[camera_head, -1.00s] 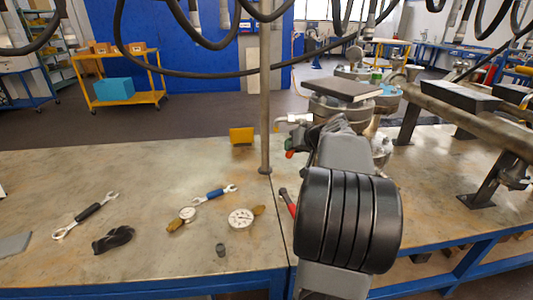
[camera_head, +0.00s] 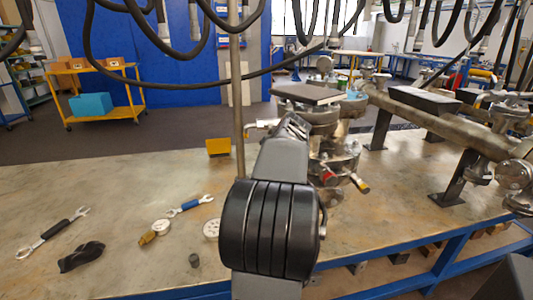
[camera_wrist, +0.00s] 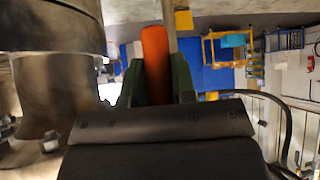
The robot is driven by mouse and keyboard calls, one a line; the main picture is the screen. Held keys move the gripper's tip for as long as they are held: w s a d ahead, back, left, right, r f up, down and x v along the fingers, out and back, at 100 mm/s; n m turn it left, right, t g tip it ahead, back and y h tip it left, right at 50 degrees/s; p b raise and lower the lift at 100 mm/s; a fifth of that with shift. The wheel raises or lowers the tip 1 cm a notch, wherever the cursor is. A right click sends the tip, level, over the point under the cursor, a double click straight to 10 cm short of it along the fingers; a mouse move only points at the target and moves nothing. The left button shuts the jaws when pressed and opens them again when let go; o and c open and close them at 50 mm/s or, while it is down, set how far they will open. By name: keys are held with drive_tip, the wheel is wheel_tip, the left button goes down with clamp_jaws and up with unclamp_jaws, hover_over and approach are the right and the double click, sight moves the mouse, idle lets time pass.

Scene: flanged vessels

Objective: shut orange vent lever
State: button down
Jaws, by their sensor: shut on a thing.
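The orange vent lever (camera_wrist: 155,52) stands upright in the wrist view between the two dark green fingers of my gripper (camera_wrist: 158,78). My gripper is shut on it. The lever's lower end is hidden by the gripper. In the head view, my arm hides both gripper and held lever beside the steel flanged vessel (camera_head: 325,132). A large steel flange (camera_wrist: 50,28) fills the upper left of the wrist view, close beside the fingers.
A thin pole (camera_head: 239,110) rises left of the vessel. A yellow block (camera_head: 218,147) stands behind it. Wrenches and gauges lie on the left bench. A large pipe (camera_head: 430,112) runs at right.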

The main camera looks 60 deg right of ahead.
drive_tip(key=c, duration=1.2)
unclamp_jaws()
drive_tip(key=shift+s+d, duration=0.1)
drive_tip(key=shift+o, duration=1.3)
drive_tip(key=p+v, duration=0.1)
drive_tip(key=v, duration=1.2)
drive_tip(key=shift+s+a+r+p, duration=0.2)
drive_tip(key=shift+r+p, duration=0.1)
drive_tip(key=shift+p, duration=0.1)
